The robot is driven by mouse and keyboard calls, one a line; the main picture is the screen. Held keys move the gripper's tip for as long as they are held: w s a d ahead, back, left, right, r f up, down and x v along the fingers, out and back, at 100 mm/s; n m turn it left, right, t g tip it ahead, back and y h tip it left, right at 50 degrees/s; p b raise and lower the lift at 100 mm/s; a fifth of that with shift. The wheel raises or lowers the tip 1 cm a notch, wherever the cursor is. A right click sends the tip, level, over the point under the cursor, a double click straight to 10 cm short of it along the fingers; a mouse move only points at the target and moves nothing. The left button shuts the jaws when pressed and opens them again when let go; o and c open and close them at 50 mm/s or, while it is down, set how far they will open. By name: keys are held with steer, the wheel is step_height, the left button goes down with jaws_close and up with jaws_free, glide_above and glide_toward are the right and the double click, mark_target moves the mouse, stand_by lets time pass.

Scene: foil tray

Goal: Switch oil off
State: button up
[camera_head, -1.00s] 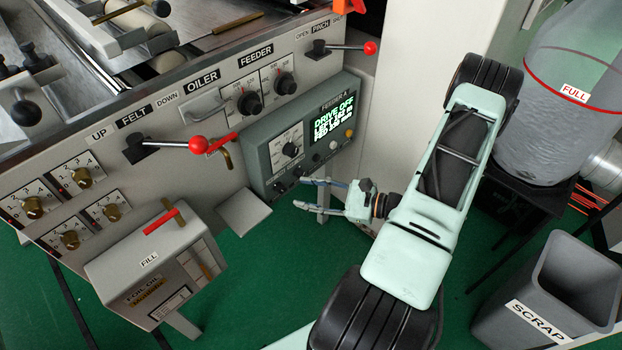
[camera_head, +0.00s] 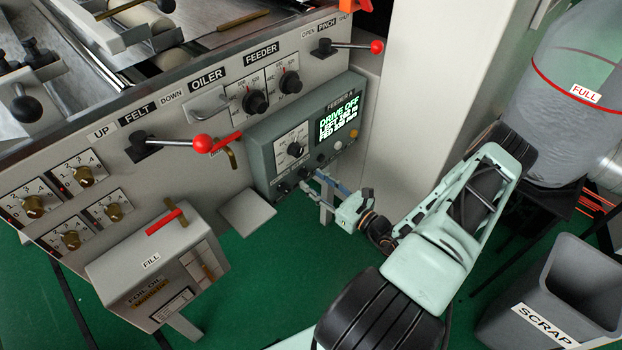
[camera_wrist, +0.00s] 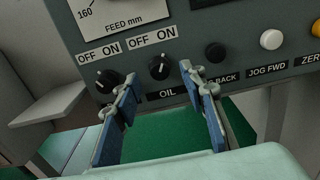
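The OIL switch (camera_wrist: 159,68) is a black rotary knob under an OFF ON label, with the OIL plate (camera_wrist: 167,94) below it. A small white mark shows on the knob; I cannot tell surely which side it points to. A similar OFF ON knob (camera_wrist: 108,81) sits to its left, partly behind my left finger. My gripper (camera_wrist: 158,76) is open and empty, its fingers on either side of the OIL knob in the wrist view. I cannot tell whether they touch it. In the head view my gripper (camera_head: 312,180) is at the lower edge of the grey-green control box (camera_head: 262,158).
A black button (camera_wrist: 215,52) and a white JOG FWD button (camera_wrist: 271,39) sit right of the knob. The display (camera_head: 338,119) reads DRIVE OFF. A foil oil box (camera_head: 160,265) and red-knobbed felt lever (camera_head: 202,143) stand left. A scrap bin (camera_head: 550,300) stands right.

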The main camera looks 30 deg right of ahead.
steer(key=shift+x, duration=1.1)
jaws_close()
steer(key=shift+n, duration=0.4)
steer(key=n, duration=0.5)
steer(key=shift+d, duration=0.1)
steer(key=n, duration=0.6)
